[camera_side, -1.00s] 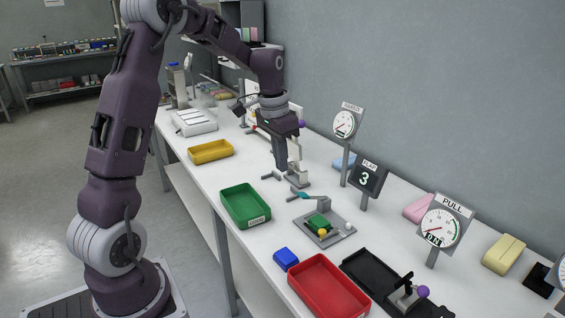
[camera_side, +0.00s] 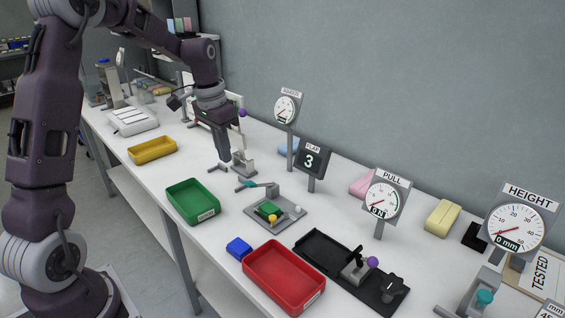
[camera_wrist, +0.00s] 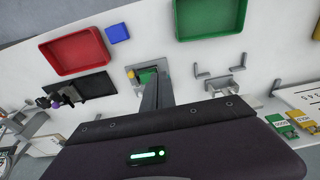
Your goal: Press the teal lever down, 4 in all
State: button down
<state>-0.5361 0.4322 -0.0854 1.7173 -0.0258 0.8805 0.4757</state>
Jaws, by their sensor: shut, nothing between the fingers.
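The teal lever (camera_side: 247,184) juts left from a grey post on a small grey plate (camera_side: 288,219) at mid-table in the side view. A green block (camera_side: 267,208) with a yellow knob sits on that plate.
A green tray (camera_side: 170,205), blue block (camera_side: 239,248) and red tray (camera_side: 250,275) lie in front of the plate. A round dial (camera_side: 287,108) and the PULL gauge (camera_side: 388,196) stand behind. A grey bracket (camera_side: 243,168) is close beside my gripper.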

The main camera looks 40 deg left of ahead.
dwell(0.3)
notch_tip(320, 180, up, 4)
jog(key=r, duration=0.1)
send_over(252, 182)
jog(key=shift+s+f, duration=0.2)
jog(key=shift+f, duration=0.05)
jog(key=f, duration=0.6)
jog(key=w+f, duration=0.1)
jog(key=f, duration=0.3)
jog(key=shift+w+d+f, duration=0.1)
jog(key=shift+s+f, duration=0.25)
jog(key=shift+f, duration=0.35)
jog(key=shift+s+f, duration=0.25)
jog(key=shift+f, duration=0.35)
jog(key=shift+s+f, duration=0.25)
jog(key=shift+f, duration=0.3)
